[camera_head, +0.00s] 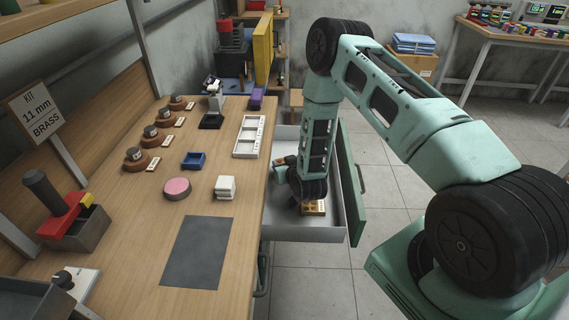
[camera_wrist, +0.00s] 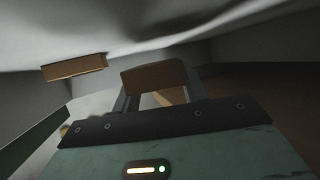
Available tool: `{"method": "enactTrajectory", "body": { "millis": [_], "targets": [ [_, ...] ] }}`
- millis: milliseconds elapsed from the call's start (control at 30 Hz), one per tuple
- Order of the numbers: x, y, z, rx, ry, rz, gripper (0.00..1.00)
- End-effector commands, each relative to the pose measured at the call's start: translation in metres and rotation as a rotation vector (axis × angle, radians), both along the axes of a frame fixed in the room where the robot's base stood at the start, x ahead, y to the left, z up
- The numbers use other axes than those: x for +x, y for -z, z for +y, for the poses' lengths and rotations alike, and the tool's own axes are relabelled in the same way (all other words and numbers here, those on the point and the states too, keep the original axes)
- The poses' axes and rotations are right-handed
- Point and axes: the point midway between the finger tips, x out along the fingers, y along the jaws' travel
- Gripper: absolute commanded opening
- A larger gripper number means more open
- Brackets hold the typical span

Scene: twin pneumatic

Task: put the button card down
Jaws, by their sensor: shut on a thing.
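My gripper (camera_head: 309,200) reaches down into the open grey drawer (camera_head: 348,212) at the right of the workbench. In the wrist view my gripper (camera_wrist: 158,92) is shut on a flat brown piece (camera_wrist: 153,78), which I take to be the button card. Its face and any buttons are hidden from that side. In the head view a tan card with dark marks (camera_head: 315,208) shows just below my gripper, low in the drawer. I cannot tell whether it touches the drawer floor.
Another brown piece (camera_wrist: 75,66) lies apart on the left in the wrist view. The drawer's green front (camera_head: 350,185) stands close to my arm. The bench holds a grey mat (camera_head: 198,252), a pink disc (camera_head: 177,189), a blue tray (camera_head: 194,160) and a white tray (camera_head: 238,151).

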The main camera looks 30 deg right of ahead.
Motion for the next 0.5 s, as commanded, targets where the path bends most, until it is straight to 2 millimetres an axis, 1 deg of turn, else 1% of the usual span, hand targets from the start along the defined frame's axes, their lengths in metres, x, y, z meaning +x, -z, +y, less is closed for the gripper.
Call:
{"method": "enactTrajectory", "body": {
  "millis": [200, 300, 333, 367, 400, 500],
  "targets": [
    [-0.0002, 0.0084, -0.0002, -0.001, 0.0, 0.0, 0.17],
    [-0.0008, 0.0091, -0.0007, -0.002, 0.0, 0.002, 0.17],
    [-0.001, 0.0095, -0.0008, -0.002, 0.001, 0.003, 0.46],
    [-0.0013, 0.0101, -0.001, -0.003, 0.001, 0.005, 0.54],
    [-0.0016, 0.0107, -0.0011, -0.002, 0.001, 0.006, 0.65],
    [-0.002, 0.0119, -0.0015, -0.003, 0.001, 0.008, 0.65]
  ]
}}
